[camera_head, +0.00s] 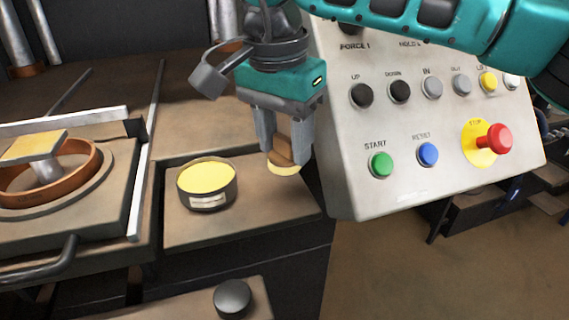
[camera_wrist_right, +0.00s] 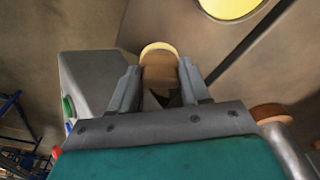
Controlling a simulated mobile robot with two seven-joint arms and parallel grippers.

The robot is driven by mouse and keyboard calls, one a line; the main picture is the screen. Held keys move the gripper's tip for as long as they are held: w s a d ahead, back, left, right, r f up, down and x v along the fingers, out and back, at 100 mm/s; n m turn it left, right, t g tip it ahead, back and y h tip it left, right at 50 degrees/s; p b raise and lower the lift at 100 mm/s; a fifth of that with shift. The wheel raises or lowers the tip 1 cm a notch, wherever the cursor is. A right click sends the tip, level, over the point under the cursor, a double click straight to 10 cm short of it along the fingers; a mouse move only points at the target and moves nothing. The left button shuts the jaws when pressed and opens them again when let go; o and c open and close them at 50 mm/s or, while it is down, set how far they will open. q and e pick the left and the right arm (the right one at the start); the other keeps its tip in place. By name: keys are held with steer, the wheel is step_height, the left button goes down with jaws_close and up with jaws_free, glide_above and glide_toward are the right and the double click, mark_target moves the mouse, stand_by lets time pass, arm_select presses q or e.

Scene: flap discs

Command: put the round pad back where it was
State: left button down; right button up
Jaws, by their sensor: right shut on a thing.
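My right gripper (camera_head: 285,145) is shut on a small brown piece (camera_head: 281,152) with a pale yellow round pad (camera_head: 284,169) at its lower end. It is over the right part of a brown platform (camera_head: 240,233); I cannot tell whether the pad touches the surface. The right wrist view shows the brown piece (camera_wrist_right: 160,72) between the fingers, with the pad's yellow rim (camera_wrist_right: 158,47) beyond it. A dark round tin (camera_head: 207,186) with a yellow top stands on the platform, left of the gripper and apart from it. My left gripper is not in view.
A slanted control panel (camera_head: 410,130) with several buttons and a red stop knob (camera_head: 493,139) stands close on the right. On the left is a machine bed with an orange ring (camera_head: 75,185). A black knob (camera_head: 232,298) is at the front.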

mark_target(283, 156)
steer(key=shift+f, duration=2.05)
steer(key=shift+f+b, duration=0.2)
steer(key=shift+b, duration=0.1)
steer(key=o, duration=0.9)
steer(key=shift+o, duration=0.2)
step_height(283, 156, up, 12)
steer(key=s+p, duration=0.1)
steer(key=shift+a+r, duration=0.2)
steer(key=shift+a, duration=0.2)
steer(key=shift+s, duration=0.1)
